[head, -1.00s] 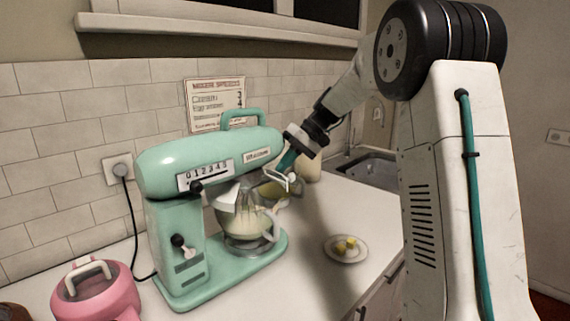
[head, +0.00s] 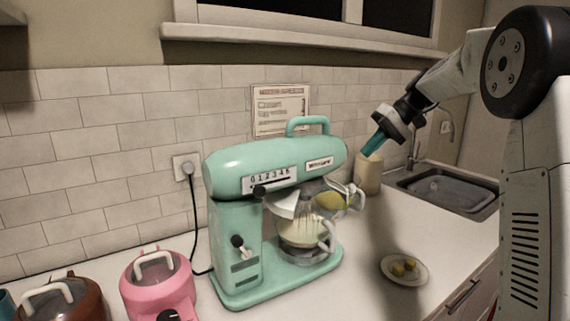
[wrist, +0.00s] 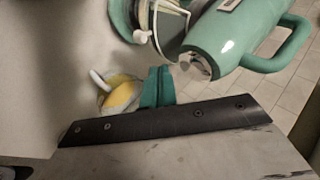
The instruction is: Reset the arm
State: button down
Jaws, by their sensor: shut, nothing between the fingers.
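My gripper (head: 373,147) has teal fingers that are shut with nothing between them. It hangs in the air to the right of the front end of the mint-green stand mixer (head: 232,172), apart from it in the head view. In the wrist view the shut fingers (wrist: 157,86) show at the middle, with the mixer's head (wrist: 232,38) at the upper right. A glass bowl (head: 305,251) with pale contents sits under the mixer's whisk. A jug with yellow contents (wrist: 122,96) shows beside the fingers in the wrist view.
A small plate (head: 388,275) with yellow cubes lies on the counter at right. A sink (head: 445,190) and a cream canister (head: 368,176) stand behind. A pink pot (head: 158,290) and a brown pot (head: 85,303) are at left. A cord runs to a wall outlet (head: 186,165).

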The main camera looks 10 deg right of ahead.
jog(key=s+f+m+g+h, duration=0.1)
jog(key=s+f+m+h, duration=0.15)
jog(key=s+f, duration=0.25)
jog(key=s+a+f+h, duration=0.1)
jog(key=s+a, duration=0.3)
jog(key=s, duration=0.7)
jog(key=s+a+f+h, duration=0.2)
jog(key=s+a+f, duration=0.1)
jog(key=s, duration=0.9)
jog(key=s+a+f+n+t+h, duration=0.1)
jog(key=s+a, duration=0.4)
jog(key=s, duration=0.6)
jog(key=shift+s+a+f+h, duration=0.25)
jog(key=shift+a+f+h, duration=0.2)
jog(key=shift+h, duration=0.3)
